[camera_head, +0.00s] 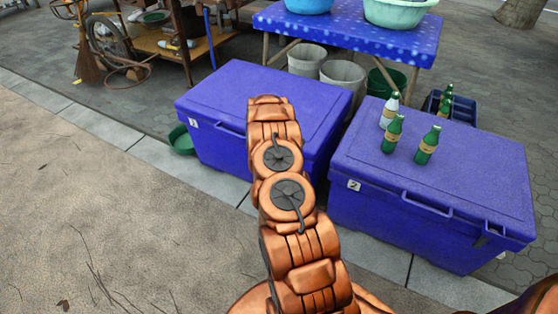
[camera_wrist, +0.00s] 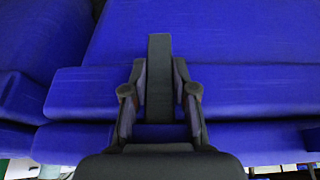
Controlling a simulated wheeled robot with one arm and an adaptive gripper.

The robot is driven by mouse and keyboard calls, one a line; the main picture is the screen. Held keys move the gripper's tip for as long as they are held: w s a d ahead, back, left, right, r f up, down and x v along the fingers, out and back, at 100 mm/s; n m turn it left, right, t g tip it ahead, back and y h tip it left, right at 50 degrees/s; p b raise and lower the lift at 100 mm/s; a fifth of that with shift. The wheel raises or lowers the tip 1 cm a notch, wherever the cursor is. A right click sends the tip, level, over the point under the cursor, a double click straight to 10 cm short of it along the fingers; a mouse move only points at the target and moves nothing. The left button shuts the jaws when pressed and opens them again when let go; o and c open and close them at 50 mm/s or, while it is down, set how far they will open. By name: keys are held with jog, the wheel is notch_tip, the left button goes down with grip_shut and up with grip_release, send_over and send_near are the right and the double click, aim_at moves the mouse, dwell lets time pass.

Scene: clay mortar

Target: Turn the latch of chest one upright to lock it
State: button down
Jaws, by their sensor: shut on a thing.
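Chest one (camera_head: 265,88) is the blue-purple cooler at left with a small "1" label (camera_head: 193,123); its lid looks closed. My gripper (camera_wrist: 159,72) shows in the wrist view, its two fingers shut on the sides of a dark grey bar, the latch (camera_wrist: 159,46). The latch stands straight up in that picture, crossing the chest's lid edge (camera_wrist: 245,88). In the head view my copper arm covers the front right of chest one, so the gripper and latch are hidden there.
Chest two (camera_head: 470,165), labelled "2", stands close at right with several bottles (camera_head: 425,146) on its lid. A blue spotted table (camera_head: 345,35) with basins is behind. A green bowl (camera_head: 181,140) lies left of chest one.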

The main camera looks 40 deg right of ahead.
jog(key=c, duration=0.9)
grip_release()
jog(key=shift+v, duration=6)
